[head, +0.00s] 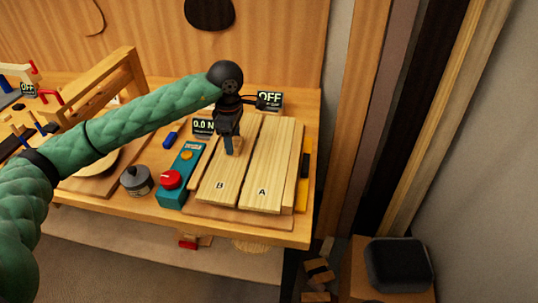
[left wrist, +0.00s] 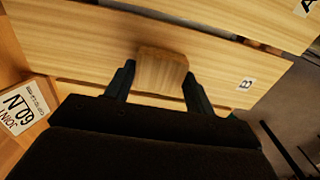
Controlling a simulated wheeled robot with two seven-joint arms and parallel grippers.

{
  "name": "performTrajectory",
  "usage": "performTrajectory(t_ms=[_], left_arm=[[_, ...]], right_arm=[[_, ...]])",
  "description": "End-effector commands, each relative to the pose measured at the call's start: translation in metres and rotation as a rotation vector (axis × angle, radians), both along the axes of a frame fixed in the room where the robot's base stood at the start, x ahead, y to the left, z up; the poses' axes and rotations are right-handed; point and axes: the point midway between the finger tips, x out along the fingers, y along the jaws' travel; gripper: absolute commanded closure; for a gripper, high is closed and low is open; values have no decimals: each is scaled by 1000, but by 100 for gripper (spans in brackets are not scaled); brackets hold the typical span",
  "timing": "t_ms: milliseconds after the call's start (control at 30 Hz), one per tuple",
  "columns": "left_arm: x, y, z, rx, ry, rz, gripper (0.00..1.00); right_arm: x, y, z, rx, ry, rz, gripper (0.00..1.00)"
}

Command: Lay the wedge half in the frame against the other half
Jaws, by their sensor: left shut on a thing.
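Wedge half B (head: 217,187) is a pale wooden board lying left of wedge half A (head: 274,165) in the frame (head: 235,215). A thin dark line runs between their long edges; I cannot tell whether they touch. My left gripper (head: 232,148) points down over B. In the left wrist view its two fingers (left wrist: 158,82) are shut on a small wooden block (left wrist: 162,70) standing on B (left wrist: 115,48). A (left wrist: 230,12) shows beyond the seam. My right gripper is not in view.
A teal control box with a red button (head: 171,180) and a grey jar (head: 136,180) stand left of the frame. A display reading 0.0 N (head: 203,127) and one reading OFF (head: 270,100) stand behind. The bench's right edge is close.

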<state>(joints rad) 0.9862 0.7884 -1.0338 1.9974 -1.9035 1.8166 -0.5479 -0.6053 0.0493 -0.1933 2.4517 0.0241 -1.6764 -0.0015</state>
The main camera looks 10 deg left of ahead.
Motion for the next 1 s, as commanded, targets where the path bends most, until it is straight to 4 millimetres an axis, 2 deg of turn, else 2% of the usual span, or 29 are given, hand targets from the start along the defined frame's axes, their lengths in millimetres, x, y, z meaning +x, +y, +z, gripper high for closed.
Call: performTrajectory(t_ms=[1000], left_arm=[[0, -10, 0, 0, -1, 0, 94]], right_arm=[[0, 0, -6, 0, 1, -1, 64]])
